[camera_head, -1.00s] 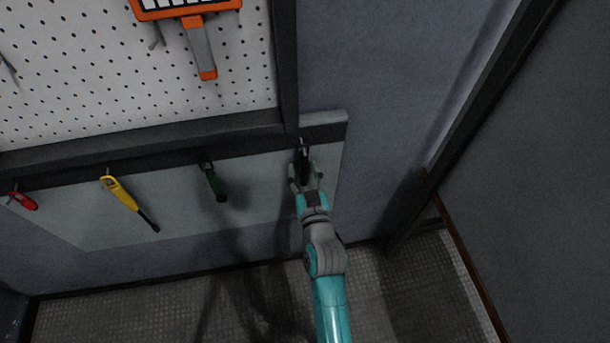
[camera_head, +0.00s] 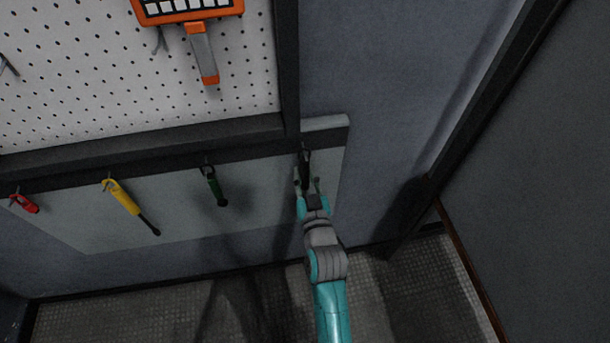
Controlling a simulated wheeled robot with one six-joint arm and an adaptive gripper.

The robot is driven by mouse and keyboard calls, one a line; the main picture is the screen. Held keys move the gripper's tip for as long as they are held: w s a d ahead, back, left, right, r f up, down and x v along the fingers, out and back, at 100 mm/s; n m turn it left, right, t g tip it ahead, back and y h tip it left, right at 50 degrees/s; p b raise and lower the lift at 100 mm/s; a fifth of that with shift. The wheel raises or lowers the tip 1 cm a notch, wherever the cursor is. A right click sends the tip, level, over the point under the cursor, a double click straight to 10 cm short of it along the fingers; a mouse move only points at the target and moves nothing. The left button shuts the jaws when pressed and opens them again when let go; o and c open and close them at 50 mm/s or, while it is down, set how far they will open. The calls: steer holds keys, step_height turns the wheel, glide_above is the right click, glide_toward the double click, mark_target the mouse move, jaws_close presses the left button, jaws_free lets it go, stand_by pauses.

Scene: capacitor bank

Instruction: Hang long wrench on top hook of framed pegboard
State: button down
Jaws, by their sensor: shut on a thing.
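My gripper (camera_head: 308,182) is at the right end of the pale lower board, under the dark rail. It is shut on a slim dark tool (camera_head: 305,161), which is upright by the rightmost hook. I cannot tell whether this tool is the long wrench or whether it still touches the hook. The framed pegboard (camera_head: 90,75) is at upper left, with white perforated panel and dark frame. A small grey tool (camera_head: 159,40) hangs there, partly hidden by an orange tool. The pegboard's top hook is not identifiable.
A dark post (camera_head: 288,70) edges the pegboard. Bare wall lies to its right, then a grey panel (camera_head: 530,170).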

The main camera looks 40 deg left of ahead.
steer(key=shift+s+d+r, duration=0.1)
steer(key=shift+d+r, duration=0.05)
steer(key=shift+r, duration=0.1)
steer(key=shift+s+d+r, duration=0.25)
steer(key=shift+d+r, duration=0.05)
steer(key=v, duration=1.2)
stand_by(0.5)
